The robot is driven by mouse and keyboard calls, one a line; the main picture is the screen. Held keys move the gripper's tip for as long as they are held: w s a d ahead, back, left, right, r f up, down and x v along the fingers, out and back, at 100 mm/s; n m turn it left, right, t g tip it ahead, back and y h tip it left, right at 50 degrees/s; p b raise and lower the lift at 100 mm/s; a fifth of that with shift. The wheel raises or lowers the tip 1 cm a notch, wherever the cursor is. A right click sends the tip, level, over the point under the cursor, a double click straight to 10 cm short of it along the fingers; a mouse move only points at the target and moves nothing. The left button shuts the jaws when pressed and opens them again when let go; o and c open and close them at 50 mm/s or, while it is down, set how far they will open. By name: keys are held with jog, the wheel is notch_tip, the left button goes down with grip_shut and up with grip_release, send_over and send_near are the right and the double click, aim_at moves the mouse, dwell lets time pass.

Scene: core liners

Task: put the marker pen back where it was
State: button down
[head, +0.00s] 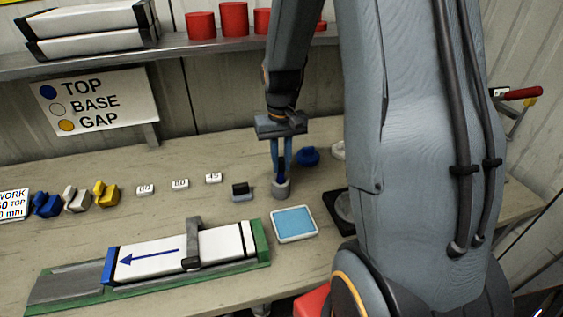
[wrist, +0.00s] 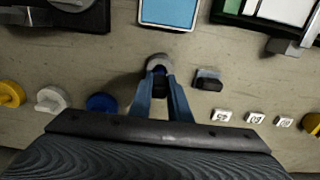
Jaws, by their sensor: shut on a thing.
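My gripper (head: 281,178) points straight down over the bench, its two blue fingers close together. In the wrist view the gripper (wrist: 160,88) is shut on a dark upright piece between the fingertips, which appears to be the marker pen (wrist: 159,80). Most of the pen is hidden by the fingers. A small grey round cup (head: 281,190) stands on the bench directly below the fingertips, and in the wrist view its rim (wrist: 157,60) shows just beyond them. The pen's lower end is at or inside the cup; I cannot tell how deep.
A small grey-and-black block (head: 241,191) stands left of the cup. A blue round piece (head: 307,156) is behind it to the right. A blue-topped pad (head: 294,223) lies in front. The green-ended tray (head: 70,287) holds a white core liner (head: 150,258). White number tags (head: 180,184) lie left.

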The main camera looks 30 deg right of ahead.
jog(key=shift+f, duration=0.35)
jog(key=shift+f, duration=0.1)
jog(key=shift+f, duration=0.1)
jog(key=c, duration=1.7)
grip_release()
jog(key=shift+o, duration=0.2)
